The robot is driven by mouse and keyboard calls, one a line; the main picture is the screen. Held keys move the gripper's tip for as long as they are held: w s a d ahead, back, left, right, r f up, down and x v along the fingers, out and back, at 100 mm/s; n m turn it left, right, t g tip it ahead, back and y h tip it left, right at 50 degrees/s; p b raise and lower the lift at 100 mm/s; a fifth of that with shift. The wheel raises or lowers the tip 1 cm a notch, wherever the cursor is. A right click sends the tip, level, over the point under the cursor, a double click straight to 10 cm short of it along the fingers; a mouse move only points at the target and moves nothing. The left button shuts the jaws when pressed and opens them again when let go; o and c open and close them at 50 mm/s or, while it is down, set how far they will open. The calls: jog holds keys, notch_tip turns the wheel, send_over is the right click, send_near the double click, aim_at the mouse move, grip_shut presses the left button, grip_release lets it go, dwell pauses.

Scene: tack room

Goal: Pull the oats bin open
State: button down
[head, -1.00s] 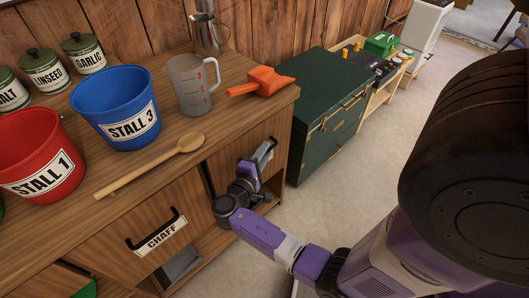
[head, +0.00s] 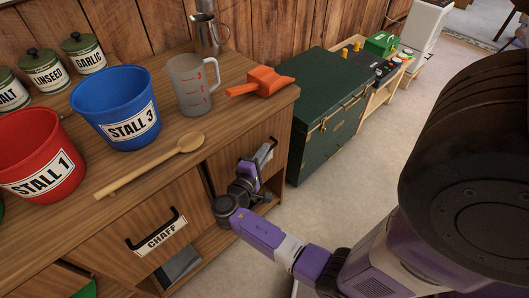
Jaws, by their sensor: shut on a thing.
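The oats bin is taken to be the wooden front (head: 229,163) at the right end of the counter, beside the bin labelled CHAFF (head: 190,200). Its own label cannot be read behind my gripper. My gripper (head: 262,158) is at this front, shut on its dark handle (head: 270,148). The gripper and wrist cover much of the front. The front looks about in line with the cabinet face, but I cannot tell whether it stands slightly out.
On the counter (head: 235,125) stand a red bucket (head: 40,155), a blue bucket (head: 117,108), a measuring jug (head: 192,85), an orange scoop (head: 262,82) and a wooden spoon (head: 150,165). A green trunk (head: 325,130) stands close to the right. Bare floor (head: 350,190) lies in front.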

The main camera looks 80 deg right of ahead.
jog(key=shift+a, duration=0.1)
dwell(0.6)
jog(key=s+a+p, duration=0.3)
jog(key=s+a, duration=0.4)
jog(key=s, duration=0.5)
jog(key=s+a+p, duration=0.3)
jog(key=s+a, duration=0.5)
jog(key=s, duration=0.5)
jog(key=shift+a, duration=0.1)
jog(key=c, duration=1.5)
grip_release()
jog(key=shift+w, duration=0.1)
jog(key=shift+w+a+r+b, duration=0.1)
jog(key=shift+w+a+b, duration=0.1)
jog(key=shift+a, duration=1.05)
jog(key=shift+w+a+r+b, duration=0.1)
jog(key=shift+w+a, duration=0.1)
jog(key=shift+a, duration=1.1)
jog(key=shift+w+a+r+b, duration=0.1)
jog(key=shift+w+a+b, duration=0.1)
jog(key=shift+a, duration=1.05)
